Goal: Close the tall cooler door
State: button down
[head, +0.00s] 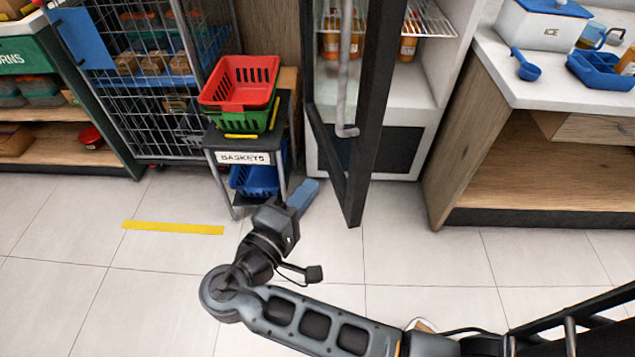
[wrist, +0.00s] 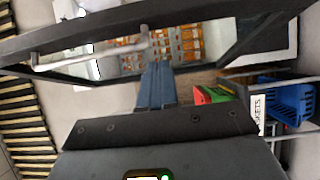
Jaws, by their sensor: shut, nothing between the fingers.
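The tall cooler (head: 375,158) stands at the upper middle in the head view. Its dark-framed glass door (head: 375,110) is open and swung out towards me, with a long grey handle (head: 345,70). In the wrist view the door frame (wrist: 215,20) crosses the top, with the handle (wrist: 90,50) at left. My gripper (head: 311,186) has its blue fingers shut and empty, just left of the door's lower part in the head view. In the wrist view the fingers (wrist: 157,72) overlap the door; whether they touch it, I cannot tell.
A basket stand (head: 245,158) with red (head: 238,80), green and blue baskets is close left of my gripper. A wire rack (head: 150,100) stands further left. A wooden counter (head: 540,150) stands right of the cooler.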

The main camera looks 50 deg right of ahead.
jog(key=p, duration=0.1)
send_near(359, 147)
jog(key=w+d, duration=0.2)
jog(key=w, duration=0.1)
jog(key=d, duration=0.1)
jog(key=s+d, duration=0.1)
jog(key=shift+s+d+r+p, duration=0.15)
jog(key=shift+d+p, duration=0.2)
jog(key=shift+p, duration=0.05)
jog(key=shift+s+d, duration=0.3)
jog(key=shift+d, duration=0.2)
